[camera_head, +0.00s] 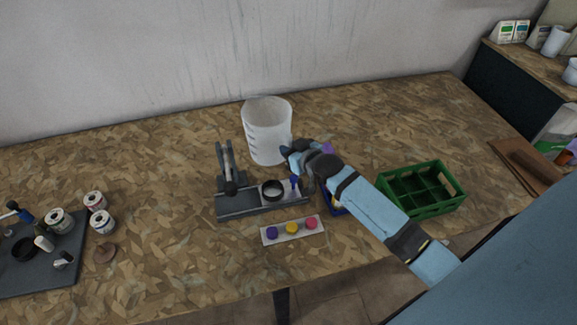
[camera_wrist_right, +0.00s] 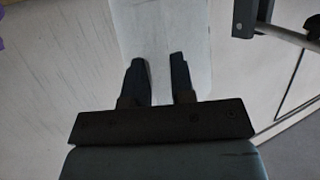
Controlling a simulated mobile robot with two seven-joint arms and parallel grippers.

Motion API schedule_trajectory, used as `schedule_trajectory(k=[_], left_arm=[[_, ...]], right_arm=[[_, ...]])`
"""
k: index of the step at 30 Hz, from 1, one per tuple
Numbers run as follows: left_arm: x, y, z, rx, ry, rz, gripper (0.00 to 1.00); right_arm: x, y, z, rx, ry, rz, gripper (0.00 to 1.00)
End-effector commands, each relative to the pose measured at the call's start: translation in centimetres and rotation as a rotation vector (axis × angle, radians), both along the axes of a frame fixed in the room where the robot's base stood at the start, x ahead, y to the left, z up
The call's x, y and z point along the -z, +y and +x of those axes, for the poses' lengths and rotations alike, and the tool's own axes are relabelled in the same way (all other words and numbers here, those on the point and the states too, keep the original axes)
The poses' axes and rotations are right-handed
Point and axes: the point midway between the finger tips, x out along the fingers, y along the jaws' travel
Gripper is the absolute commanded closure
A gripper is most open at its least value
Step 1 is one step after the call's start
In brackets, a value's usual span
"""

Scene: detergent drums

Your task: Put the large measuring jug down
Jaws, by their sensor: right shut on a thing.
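The large measuring jug (camera_head: 266,132) is a whitish, translucent, upright vessel with dark marks on its side. It is behind the black stand at the middle of the bench. My right gripper (camera_head: 287,153) is at the jug's lower right side and is shut on it. In the right wrist view, the two dark fingers of my right gripper (camera_wrist_right: 158,75) lie against the pale jug (camera_wrist_right: 165,30). I cannot tell whether the jug's base touches the bench. My left gripper is not in view.
A black stand (camera_head: 250,205) with a round dish is in front of the jug. A strip with coloured knobs (camera_head: 291,231) lies nearer. A green crate (camera_head: 421,190) is right of my arm. Small tins (camera_head: 95,201) and a dark mat (camera_head: 35,268) are left. The bench (camera_head: 150,160) left of the jug is clear.

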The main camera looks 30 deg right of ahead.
Motion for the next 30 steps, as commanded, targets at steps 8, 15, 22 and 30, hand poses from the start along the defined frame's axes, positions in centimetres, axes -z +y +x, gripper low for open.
schedule_trajectory(k=[8,15,22,30], left_arm=[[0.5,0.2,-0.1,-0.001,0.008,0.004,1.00],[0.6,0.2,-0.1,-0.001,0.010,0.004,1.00],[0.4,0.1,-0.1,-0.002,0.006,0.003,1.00],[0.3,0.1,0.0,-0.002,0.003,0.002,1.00]], right_arm=[[3.5,0.0,0.1,0.001,-0.002,-0.001,1.00],[6.3,0.0,0.0,0.000,0.001,0.000,1.00],[7.3,0.0,0.1,0.000,-0.003,-0.001,1.00],[7.6,0.0,0.0,0.001,-0.001,-0.001,0.63]])
